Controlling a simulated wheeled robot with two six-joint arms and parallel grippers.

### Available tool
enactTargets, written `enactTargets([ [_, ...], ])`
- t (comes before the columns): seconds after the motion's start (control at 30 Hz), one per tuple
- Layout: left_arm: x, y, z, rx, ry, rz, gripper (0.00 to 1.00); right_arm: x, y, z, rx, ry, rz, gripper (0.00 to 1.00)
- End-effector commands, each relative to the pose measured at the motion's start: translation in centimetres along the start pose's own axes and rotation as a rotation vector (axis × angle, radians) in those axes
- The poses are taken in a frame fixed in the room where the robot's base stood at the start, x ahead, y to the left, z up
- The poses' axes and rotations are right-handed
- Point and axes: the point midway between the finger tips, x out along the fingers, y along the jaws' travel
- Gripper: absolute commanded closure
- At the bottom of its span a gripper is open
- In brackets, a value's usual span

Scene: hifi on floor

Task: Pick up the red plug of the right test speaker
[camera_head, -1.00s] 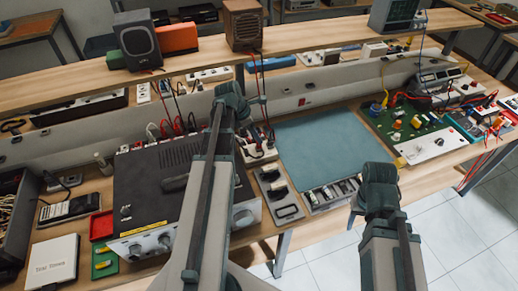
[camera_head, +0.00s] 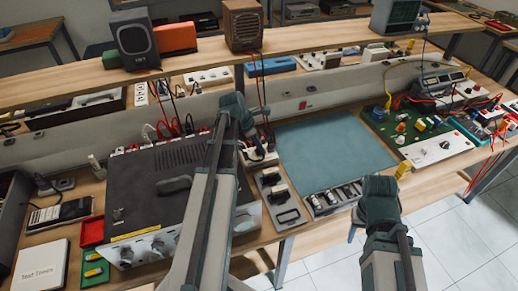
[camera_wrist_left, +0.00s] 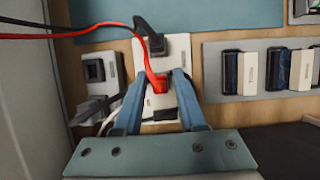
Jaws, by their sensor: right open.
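The right test speaker (camera_head: 244,26) is a brown box on the upper shelf. My right gripper (camera_head: 380,185) is open and empty at the bench's front edge.
A black amplifier (camera_head: 165,190) stands left of my left arm. A blue-green mat (camera_head: 335,145) lies clear to the right. A grey tray with switches (camera_head: 333,200) is at the front edge, and a green circuit board (camera_head: 415,125) is further right.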

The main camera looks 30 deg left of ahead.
Motion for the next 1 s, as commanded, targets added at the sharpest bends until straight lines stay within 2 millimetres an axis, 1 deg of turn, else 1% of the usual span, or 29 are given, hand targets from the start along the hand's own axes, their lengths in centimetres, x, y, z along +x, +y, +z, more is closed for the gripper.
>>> enactTargets([
  [0.03, 0.0, 0.0, 0.0, 0.000, 0.000, 0.000, 0.71, 0.0, 0.0, 0.0, 0.000, 0.000, 0.000, 0.50],
  [0.2, 0.0, 0.0, 0.0, 0.000, 0.000, 0.000, 1.00, 0.0, 0.0, 0.0, 0.000, 0.000, 0.000, 0.50],
  [0.67, -0.2, 0.0, 0.1, 0.000, 0.000, 0.000, 1.00, -0.2, 0.0, 0.0, 0.000, 0.000, 0.000, 0.50],
  [0.87, -1.4, 0.0, 0.6, 0.000, 0.000, 0.000, 1.00, -1.5, 0.1, 0.1, 0.000, 0.000, 0.000, 0.50],
  [1.0, -3.0, 0.0, 1.2, 0.000, 0.000, 0.000, 1.00, -3.3, 0.3, 0.2, 0.000, 0.000, 0.000, 0.50],
])
